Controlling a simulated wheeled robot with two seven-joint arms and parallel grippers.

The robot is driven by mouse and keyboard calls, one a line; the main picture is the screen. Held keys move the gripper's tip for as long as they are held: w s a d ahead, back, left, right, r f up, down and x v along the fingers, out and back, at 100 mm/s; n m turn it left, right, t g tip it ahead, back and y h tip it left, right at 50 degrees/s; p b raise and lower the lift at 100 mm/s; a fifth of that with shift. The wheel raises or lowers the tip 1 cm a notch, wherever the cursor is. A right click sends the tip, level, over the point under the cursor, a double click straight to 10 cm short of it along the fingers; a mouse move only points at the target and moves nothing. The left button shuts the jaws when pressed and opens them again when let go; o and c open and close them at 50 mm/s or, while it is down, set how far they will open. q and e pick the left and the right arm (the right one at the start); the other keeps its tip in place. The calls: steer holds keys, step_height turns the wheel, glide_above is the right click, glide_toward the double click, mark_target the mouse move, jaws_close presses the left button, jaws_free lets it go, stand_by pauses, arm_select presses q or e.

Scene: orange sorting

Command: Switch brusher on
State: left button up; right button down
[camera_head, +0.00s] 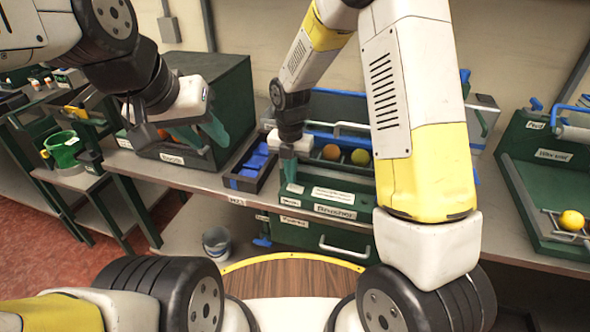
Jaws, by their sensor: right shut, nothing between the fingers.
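The brusher (345,187) is a green machine with a white "Brusher" label on its front, in the middle of the head view. An orange fruit and a yellow-green fruit (360,157) lie in its channel. My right gripper (291,176) points down at the left front part of the brusher, close above or touching it; the contact cannot be told. It is shut and empty. It covers part of the machine there, and no switch can be made out. My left gripper (205,137) is open and empty in front of the dark green box at the left.
A blue-lined tray (250,164) lies left of the brusher. The dark green box (222,82) stands behind my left gripper. A green bucket (64,148) is at far left. At right, another green machine (530,165) holds a yellow fruit (571,221). A grey bucket (217,243) stands below the table.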

mark_target(292, 186)
steer(key=shift+f, duration=0.95)
stand_by(0.8)
steer(key=shift+r, duration=3.55)
steer(key=s+d+r+m+t+y, duration=0.1)
steer(key=s+d+r+m, duration=0.25)
steer(key=r+m, duration=0.35)
steer(key=s+d+r+m+t, duration=0.2)
steer(key=s+d+r+m, duration=0.1)
steer(key=d+r+m, duration=0.3)
steer(key=s+d+r+m+t, duration=0.1)
steer(key=s+d+r+m, duration=0.1)
steer(key=s+m, duration=0.4)
steer(key=s+d+r+m+t+y, duration=0.1)
steer(key=s+d+r+m+t, duration=0.1)
steer(key=s+r+m, duration=0.2)
steer(key=s+m, duration=0.3)
steer(key=m, duration=0.5)
steer(key=shift+d+r+m, duration=0.35)
steer(key=shift+m, duration=0.05)
